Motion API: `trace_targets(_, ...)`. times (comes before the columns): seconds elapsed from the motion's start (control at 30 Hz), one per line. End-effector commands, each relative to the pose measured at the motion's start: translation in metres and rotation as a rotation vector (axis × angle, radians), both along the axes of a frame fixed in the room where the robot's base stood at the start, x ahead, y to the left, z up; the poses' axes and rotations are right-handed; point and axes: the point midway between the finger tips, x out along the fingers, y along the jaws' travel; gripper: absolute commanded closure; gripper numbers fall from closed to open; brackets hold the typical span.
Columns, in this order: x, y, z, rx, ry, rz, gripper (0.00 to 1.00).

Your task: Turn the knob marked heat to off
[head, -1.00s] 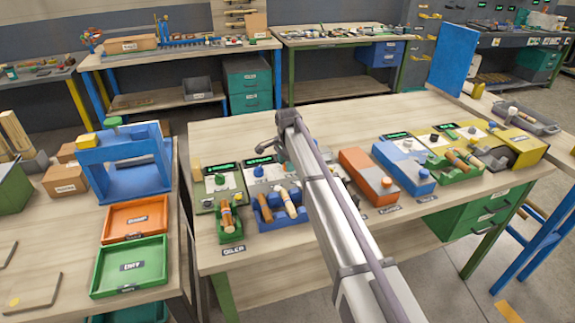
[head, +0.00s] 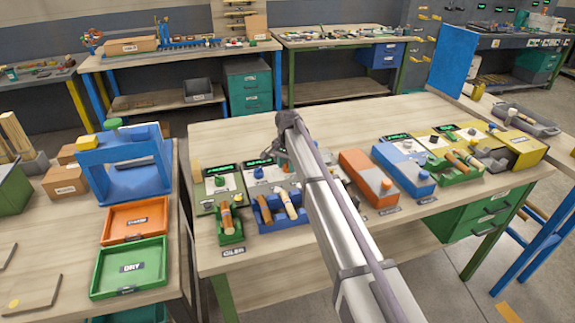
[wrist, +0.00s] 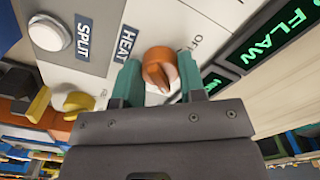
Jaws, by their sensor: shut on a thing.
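The orange knob (wrist: 158,72) is in the wrist view, on a pale panel beside a HEAT label (wrist: 126,44). A partly cut-off label starting with "OF" (wrist: 196,41) is on the panel's other side of the knob. The knob's raised grip bar points toward the gripper body and slightly right in the picture. My gripper (wrist: 159,66) has its two teal fingers on either side of the knob, shut on it. In the head view my arm hides the gripper and this knob.
A white SPLIT button (wrist: 50,35) and a yellow knob (wrist: 78,102) are nearby. Lit green displays, one reading FLAW (wrist: 280,32), stand right of the knob. In the head view, an orange box (head: 368,180) and a blue box (head: 403,168) stand right of my arm.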

Motion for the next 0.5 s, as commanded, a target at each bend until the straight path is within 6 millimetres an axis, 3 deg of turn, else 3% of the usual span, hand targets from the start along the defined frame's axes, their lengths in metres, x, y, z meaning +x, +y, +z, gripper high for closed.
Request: trace_targets(0.5,-0.0004,-0.0006,-0.0001,0.0,0.0,0.489,0.86)
